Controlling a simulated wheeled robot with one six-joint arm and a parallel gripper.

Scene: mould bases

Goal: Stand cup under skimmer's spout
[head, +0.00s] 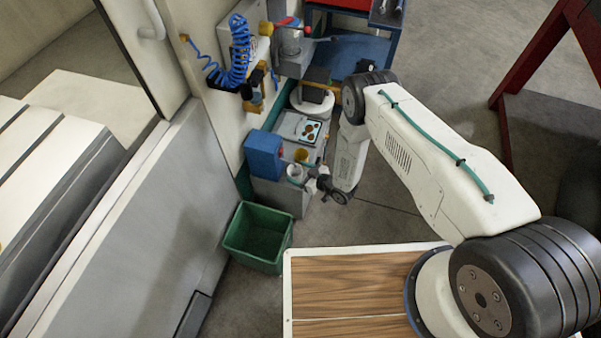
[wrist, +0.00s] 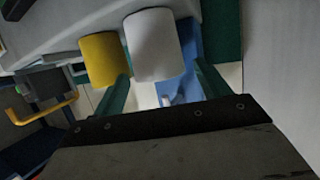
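A white cup (head: 294,172) stands on the grey cabinet (head: 290,195) beside a yellow cup (head: 302,155). In the wrist view the white cup (wrist: 155,45) is ahead of and between the green fingers of my gripper (wrist: 162,75), with the yellow cup (wrist: 100,60) to its left, by the left finger. The fingers are apart, wider than the white cup; I cannot tell whether they touch it. In the head view my gripper (head: 305,176) is right next to the white cup. A blue box (head: 264,155), perhaps the skimmer, is just left of the cups. I cannot make out its spout.
A green bin (head: 258,236) stands on the floor in front of the cabinet. A panel with round dark spots (head: 309,131) lies behind the cups. A coiled blue hose (head: 236,55) hangs on the wall.

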